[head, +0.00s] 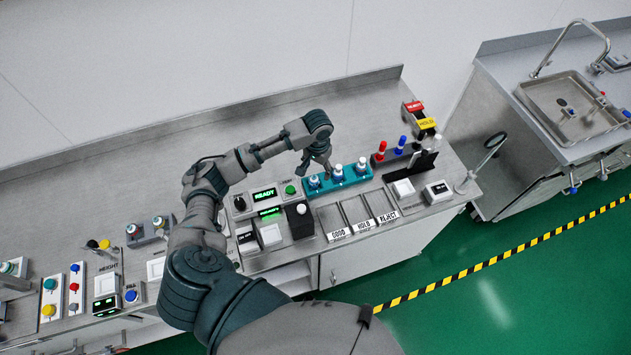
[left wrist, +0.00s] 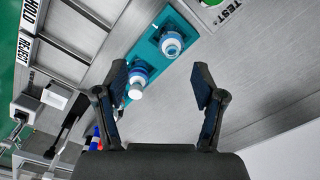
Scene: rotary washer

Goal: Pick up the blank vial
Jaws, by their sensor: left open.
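A teal rack (head: 350,178) on the steel bench holds several small vials with white tops and blue bands: a left vial (head: 315,181), a middle vial (head: 338,171) and a right vial (head: 361,163). I cannot tell which is blank. My left gripper (head: 321,170) is open just behind the rack, near its left and middle vials. In the left wrist view the open fingers (left wrist: 160,82) have nothing clearly held between them. One vial (left wrist: 172,44) stands beyond the fingertips; another white top (left wrist: 136,92) shows beside the left finger, which hides part of the rack (left wrist: 150,55).
GOOD, HOLD and REJECT trays (head: 362,215) lie in front of the rack. The bench behind is clear.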

